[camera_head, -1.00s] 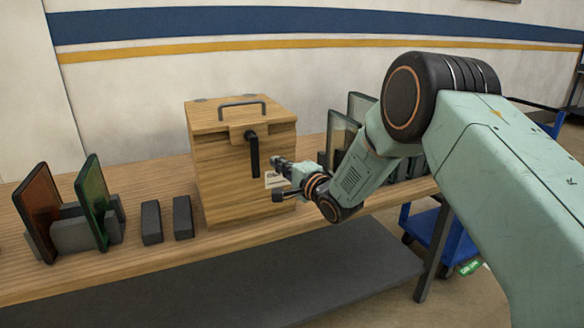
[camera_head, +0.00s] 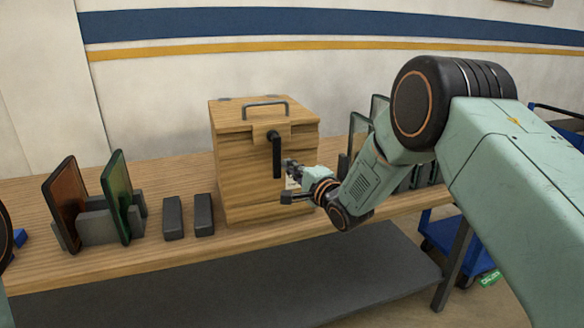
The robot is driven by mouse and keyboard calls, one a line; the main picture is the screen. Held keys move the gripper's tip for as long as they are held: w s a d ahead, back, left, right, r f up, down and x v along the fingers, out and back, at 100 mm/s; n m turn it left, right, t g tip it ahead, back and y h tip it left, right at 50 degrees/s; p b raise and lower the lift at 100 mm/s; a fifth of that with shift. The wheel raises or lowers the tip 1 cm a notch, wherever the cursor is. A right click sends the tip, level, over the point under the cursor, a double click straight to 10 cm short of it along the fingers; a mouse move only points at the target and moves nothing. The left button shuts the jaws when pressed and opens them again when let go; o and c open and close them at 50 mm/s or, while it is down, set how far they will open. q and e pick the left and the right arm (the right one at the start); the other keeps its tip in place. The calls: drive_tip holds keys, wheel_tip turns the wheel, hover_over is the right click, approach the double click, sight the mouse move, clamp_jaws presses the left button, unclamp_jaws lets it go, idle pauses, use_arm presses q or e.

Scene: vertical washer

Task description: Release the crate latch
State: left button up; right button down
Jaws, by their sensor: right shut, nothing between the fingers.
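The wooden crate (camera_head: 240,180) stands on the bench with its lid down. Its latch is a black lever (camera_head: 277,157) hanging straight down on the front, pivoted near the lid's edge. My right gripper (camera_head: 289,181) is shut and empty, just right of the lever's lower end and in front of the crate. I cannot tell whether it touches the lever. It partly hides a pale label on the crate's front. My left gripper is not in view.
A grey handle (camera_head: 266,104) tops the crate. Two dark blocks (camera_head: 188,217) and a rack with brown (camera_head: 66,203) and green panels (camera_head: 117,196) stand left on the wooden bench (camera_head: 110,265). More glass panels (camera_head: 357,135) stand right. A blue cart (camera_head: 440,231) is beyond the bench.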

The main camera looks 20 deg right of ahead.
sight(274, 171)
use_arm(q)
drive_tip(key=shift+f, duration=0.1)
use_arm(e)
drive_tip(key=shift+a+m, duration=0.15)
drive_tip(key=shift+m, duration=0.15)
drive_tip(key=shift+a+f+m+t+b, duration=0.25)
drive_tip(key=shift+a+m, duration=0.2)
drive_tip(key=shift+m, duration=0.25)
drive_tip(key=shift+a+f+m+t+b, duration=0.1)
drive_tip(key=shift+a+m+t+b, duration=0.25)
drive_tip(key=shift+m, duration=0.35)
drive_tip(key=shift+s+a+m, duration=0.1)
drive_tip(key=shift+a+m, duration=0.6)
drive_tip(key=shift+m, duration=0.3)
drive_tip(key=shift+a+r+m+t+h, duration=0.15)
drive_tip(key=shift+a+m+t+h, duration=0.3)
drive_tip(key=shift+m, duration=0.65)
use_arm(q)
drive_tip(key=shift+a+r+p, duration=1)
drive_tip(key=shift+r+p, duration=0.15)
drive_tip(key=shift+p, duration=0.5)
use_arm(e)
drive_tip(key=a+r, duration=0.3)
drive_tip(key=a, duration=0.1)
drive_tip(key=shift+a+r, duration=0.35)
drive_tip(key=shift+a, duration=0.05)
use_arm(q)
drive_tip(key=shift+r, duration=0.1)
use_arm(e)
drive_tip(key=shift+r, duration=0.15)
